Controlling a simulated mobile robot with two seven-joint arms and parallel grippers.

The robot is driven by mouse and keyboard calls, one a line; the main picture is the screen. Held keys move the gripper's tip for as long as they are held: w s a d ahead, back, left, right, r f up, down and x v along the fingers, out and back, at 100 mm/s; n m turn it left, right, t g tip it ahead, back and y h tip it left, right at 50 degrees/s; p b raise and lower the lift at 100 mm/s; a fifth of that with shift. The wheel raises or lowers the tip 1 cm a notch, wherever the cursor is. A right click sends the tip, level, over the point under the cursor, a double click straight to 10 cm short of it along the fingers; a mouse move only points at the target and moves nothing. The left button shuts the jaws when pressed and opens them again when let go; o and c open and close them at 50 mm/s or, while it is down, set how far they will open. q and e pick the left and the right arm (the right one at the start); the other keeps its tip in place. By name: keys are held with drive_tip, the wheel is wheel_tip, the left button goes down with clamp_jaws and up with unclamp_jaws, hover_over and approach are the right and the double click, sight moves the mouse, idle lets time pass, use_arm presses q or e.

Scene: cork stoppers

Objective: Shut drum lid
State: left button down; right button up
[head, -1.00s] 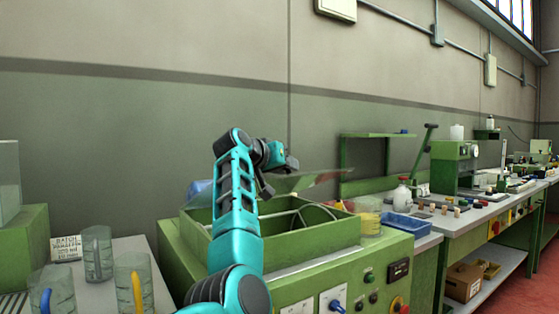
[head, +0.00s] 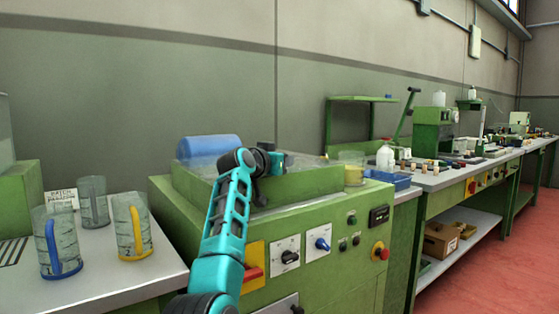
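The drum housing is a green box (head: 310,182) on top of a green machine cabinet (head: 330,225). Its clear lid (head: 306,160) lies about level over the top of the box; I cannot tell if it touches the rim all round. My teal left arm reaches up across the front of the machine. My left gripper (head: 270,160) is over the lid, at or very near its surface. Its fingers are small and partly hidden, so I cannot see whether they are open or shut. The drum inside is hidden. My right gripper is not in view.
Clear jugs with yellow (head: 132,225) and blue (head: 57,240) handles stand on the left table. A blue tray (head: 388,181), a beaker (head: 352,170) and a white bottle (head: 385,155) stand to the right. Red floor is free at far right.

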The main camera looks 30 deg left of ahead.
use_arm(q)
drive_tip(key=shift+d+f, duration=0.15)
drive_tip(key=shift+f, duration=0.25)
drive_tip(key=c, duration=0.8)
unclamp_jaws()
drive_tip(key=shift+r, duration=0.1)
drive_tip(key=shift+r, duration=0.1)
drive_tip(key=shift+s, duration=0.5)
drive_tip(key=s, duration=0.4)
drive_tip(key=s+r+p, duration=0.1)
drive_tip(key=s, duration=0.3)
drive_tip(key=s+p, duration=0.1)
drive_tip(key=s, duration=0.3)
drive_tip(key=shift+r, duration=0.15)
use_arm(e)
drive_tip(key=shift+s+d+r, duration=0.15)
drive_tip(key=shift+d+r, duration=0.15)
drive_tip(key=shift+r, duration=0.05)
use_arm(q)
drive_tip(key=shift+w, duration=0.1)
